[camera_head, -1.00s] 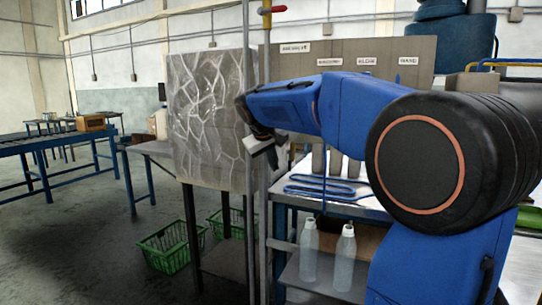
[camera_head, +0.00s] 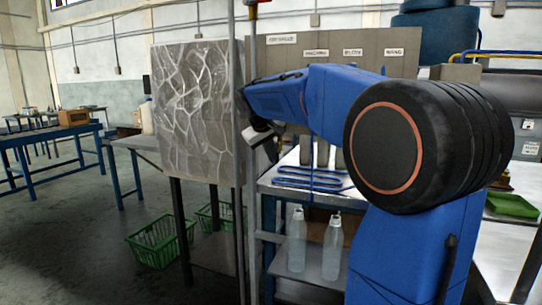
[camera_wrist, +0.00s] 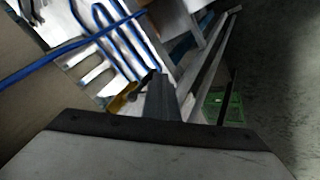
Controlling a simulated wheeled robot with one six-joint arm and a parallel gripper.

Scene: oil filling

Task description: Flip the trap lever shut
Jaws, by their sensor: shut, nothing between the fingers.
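My gripper (camera_wrist: 159,80) shows in the wrist view as dark fingers closed together, with nothing held. A small brass-yellow fitting (camera_wrist: 122,101) with a darker piece at its upper right lies just left of the fingers. I cannot tell whether this is the trap lever or whether the fingers touch it. In the head view my gripper (camera_head: 262,140) is small and dark, close to the right of a grey upright pole (camera_head: 239,180). My own arm hides much of the area behind it, and I make out no lever there.
A bench with blue tubing (camera_head: 310,178) stands behind my arm. Two clear bottles (camera_head: 298,240) stand on its lower shelf. A grey textured panel (camera_head: 195,110) stands left of the pole. A green basket (camera_head: 158,242) lies on the floor. Open floor lies at lower left.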

